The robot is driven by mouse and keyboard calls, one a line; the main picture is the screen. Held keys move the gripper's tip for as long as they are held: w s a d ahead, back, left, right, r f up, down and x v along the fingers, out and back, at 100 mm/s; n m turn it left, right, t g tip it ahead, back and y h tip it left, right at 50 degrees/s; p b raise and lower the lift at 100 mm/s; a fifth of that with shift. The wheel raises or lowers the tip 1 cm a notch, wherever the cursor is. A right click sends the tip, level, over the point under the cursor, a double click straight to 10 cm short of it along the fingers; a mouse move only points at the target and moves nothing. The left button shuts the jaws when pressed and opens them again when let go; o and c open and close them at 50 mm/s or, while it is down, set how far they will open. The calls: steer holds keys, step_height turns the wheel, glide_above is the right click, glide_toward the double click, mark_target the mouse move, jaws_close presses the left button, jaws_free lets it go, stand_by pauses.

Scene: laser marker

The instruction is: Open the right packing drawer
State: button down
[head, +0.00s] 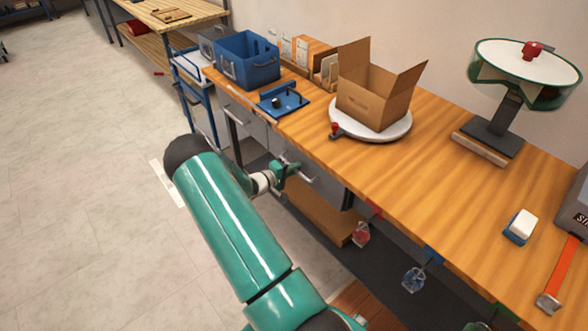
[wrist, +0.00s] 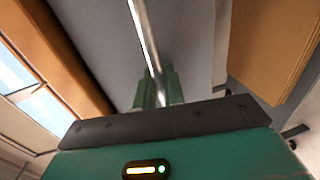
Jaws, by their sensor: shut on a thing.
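The workbench (head: 440,205) has grey drawers under its wooden top. The right packing drawer (head: 322,182) has a grey front, partly hidden by my arm. Its metal bar handle (head: 303,176) shows beside my gripper. My gripper (head: 291,171) is at this front, just below the bench edge. In the wrist view, the green fingers of my gripper (wrist: 158,88) are closed around the lower end of the handle bar (wrist: 143,35), with the grey drawer front (wrist: 92,28) behind. I cannot tell how far the drawer stands out.
A brown shelf box (head: 318,212) sits below the drawer. Hanging tape or tag holders (head: 414,278) stick out along the bench front. On top are an open carton (head: 372,105), a blue bin (head: 247,62) and a blue fixture (head: 283,101). The floor at left (head: 80,200) is clear.

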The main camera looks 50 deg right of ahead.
steer(key=f+v, duration=0.2)
steer(key=v, duration=0.9)
steer(key=f+v, duration=0.2)
steer(key=v, duration=1)
steer(key=shift+v, duration=0.75)
steer(key=shift+f, duration=0.25)
steer(key=c, duration=1.7)
jaws_free()
steer(key=shift+a, duration=0.1)
steer(key=v, duration=1.3)
steer(key=shift+a+r, duration=0.1)
steer(key=shift+a, duration=0.2)
